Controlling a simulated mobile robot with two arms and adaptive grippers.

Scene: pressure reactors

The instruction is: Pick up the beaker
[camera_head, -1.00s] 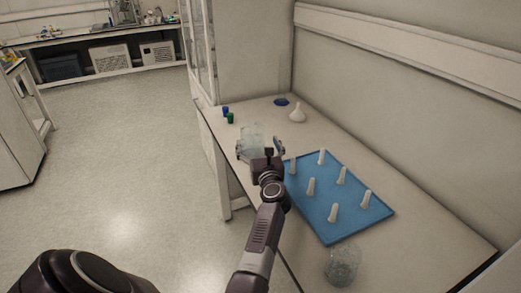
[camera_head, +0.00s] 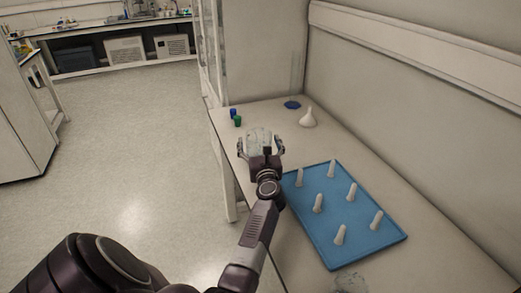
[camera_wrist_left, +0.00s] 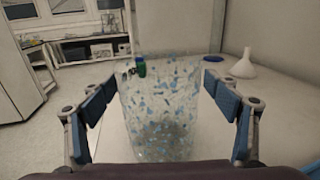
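The clear glass beaker (camera_head: 259,137) stands near the left edge of the table, directly in front of my left gripper (camera_head: 260,148). In the left wrist view the beaker (camera_wrist_left: 160,115), speckled with blue, fills the middle between the two blue-padded fingers. The left gripper is open, with one finger on each side of the beaker. The fingertips come close to its sides; I cannot tell whether they touch. The beaker looks upright. My right gripper is not in view.
A blue tray (camera_head: 372,245) with several white upright pegs lies right of my arm. Another glass vessel (camera_head: 350,283) is cut off at the bottom. A white funnel (camera_head: 308,119), a blue dish (camera_head: 292,104) and small blue (camera_head: 233,112) and green (camera_head: 238,121) caps stand farther back.

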